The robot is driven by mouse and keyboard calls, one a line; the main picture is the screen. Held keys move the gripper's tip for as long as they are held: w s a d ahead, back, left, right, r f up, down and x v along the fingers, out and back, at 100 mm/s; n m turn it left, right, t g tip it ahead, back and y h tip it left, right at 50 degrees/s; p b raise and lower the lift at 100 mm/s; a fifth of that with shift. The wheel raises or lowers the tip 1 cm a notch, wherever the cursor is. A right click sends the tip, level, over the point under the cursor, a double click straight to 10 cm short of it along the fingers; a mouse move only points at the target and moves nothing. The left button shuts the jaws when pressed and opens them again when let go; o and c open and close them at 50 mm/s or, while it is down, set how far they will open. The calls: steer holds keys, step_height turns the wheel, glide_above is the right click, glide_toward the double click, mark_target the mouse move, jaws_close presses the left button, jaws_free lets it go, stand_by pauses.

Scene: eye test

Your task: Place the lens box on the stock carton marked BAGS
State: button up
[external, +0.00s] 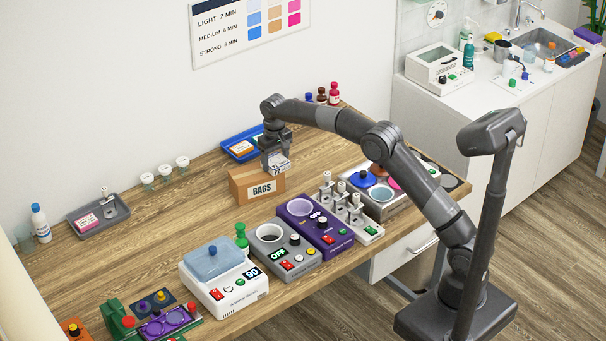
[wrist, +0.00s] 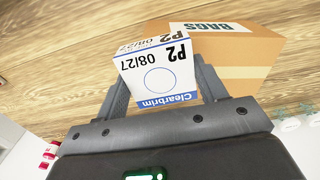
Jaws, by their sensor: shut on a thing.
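The lens box (wrist: 157,77) is a small white box with blue trim, marked "P2 08/27" and "Clearbrim". My gripper (wrist: 162,88) is shut on it, one finger on each side. In the external view the lens box (external: 279,162) hangs below my gripper (external: 276,158), at the upper right of the stock carton. The stock carton (external: 243,193) is brown with a white BAGS label and stands on the wooden table. In the wrist view the carton (wrist: 232,68) lies behind the box to the right, partly hidden. I cannot tell whether box and carton touch.
A blue tray (external: 230,156) lies behind the carton. A grey device (external: 268,237) and a purple device (external: 303,207) stand in front of it. A grey tray (external: 88,228) is at the far left. The table (external: 180,205) left of the carton is clear.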

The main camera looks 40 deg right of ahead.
steer(key=shift+f, duration=0.25)
steer(key=o, duration=1)
